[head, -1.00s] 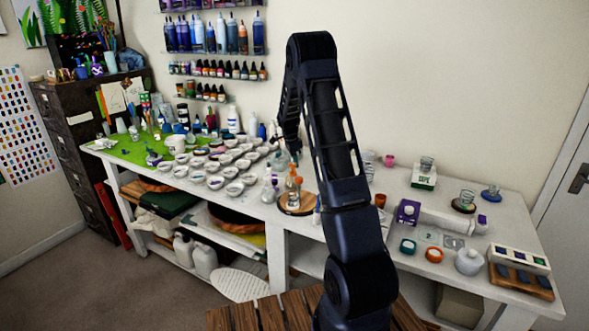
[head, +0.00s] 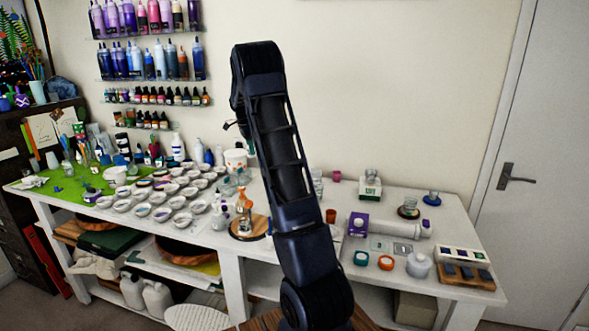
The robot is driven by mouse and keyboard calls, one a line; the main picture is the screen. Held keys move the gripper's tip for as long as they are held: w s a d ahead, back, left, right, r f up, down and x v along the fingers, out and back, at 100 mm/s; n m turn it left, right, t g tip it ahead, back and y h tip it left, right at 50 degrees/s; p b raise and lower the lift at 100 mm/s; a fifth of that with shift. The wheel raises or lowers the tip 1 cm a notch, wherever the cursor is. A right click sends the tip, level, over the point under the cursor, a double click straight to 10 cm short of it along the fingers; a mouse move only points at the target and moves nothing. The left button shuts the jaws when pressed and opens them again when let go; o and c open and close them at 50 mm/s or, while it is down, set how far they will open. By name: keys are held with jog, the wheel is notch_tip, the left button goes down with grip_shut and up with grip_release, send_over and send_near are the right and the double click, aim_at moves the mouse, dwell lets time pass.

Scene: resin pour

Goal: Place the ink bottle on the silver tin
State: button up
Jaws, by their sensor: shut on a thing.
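My gripper's fingers are hidden behind my own raised arm, so I cannot see what is between them. My arm stands upright in front of the worktable, its forearm folded down behind the upper links. I cannot single out the task's ink bottle; several small dark dropper bottles (head: 172,96) stand on a wall shelf at the left.
The white worktable (head: 340,270) is crowded at the left with small white cups (head: 160,214). A round wooden board (head: 240,234) carries orange-topped bottles.

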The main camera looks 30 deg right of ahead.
jog(key=d+r+m, duration=0.1)
jog(key=d+r, duration=0.1)
jog(key=d, duration=0.7)
jog(key=d+r+m, duration=0.1)
jog(key=d+r, duration=0.1)
jog(key=d, duration=0.8)
notch_tip(320, 180, up, 3)
jog(key=m, duration=0.1)
send_over(317, 171)
jog(key=shift+g, duration=0.3)
jog(key=f, duration=2)
jog(key=shift+w+a, duration=0.25)
jog(key=shift+w, duration=0.1)
jog(key=o, duration=1)
jog(key=shift+f, duration=0.1)
jog(key=shift+c, duration=0.2)
